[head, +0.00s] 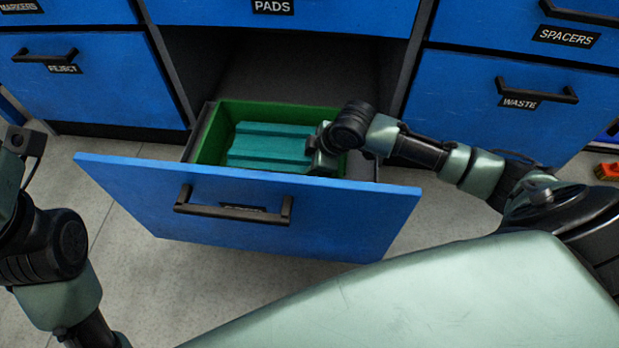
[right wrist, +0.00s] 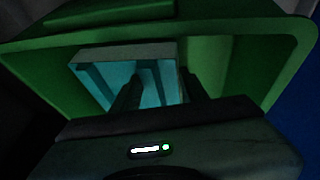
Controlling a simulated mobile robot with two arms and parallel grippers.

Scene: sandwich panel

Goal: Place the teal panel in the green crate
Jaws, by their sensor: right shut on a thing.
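The teal panel (head: 268,145) is a ribbed slab lying within the outline of the green crate (head: 211,137), which sits inside an open blue drawer. My right gripper (head: 322,150) reaches in from the right and is shut on the panel's right end. In the right wrist view the fingers (right wrist: 160,92) meet the panel's end (right wrist: 125,53), with the green crate wall (right wrist: 225,31) around and behind it. Whether the panel touches the crate floor cannot be told. Of my left arm, only links show at the left edge; its fingertips are out of view.
The open drawer's blue front (head: 330,205) with a black handle (head: 235,212) stands between the crate and me. Closed blue drawers marked REJECT (head: 90,85), PADS (head: 320,12), WASTE (head: 480,95) and SPACERS (head: 520,35) surround it. An orange-red object (head: 607,171) lies at the far right.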

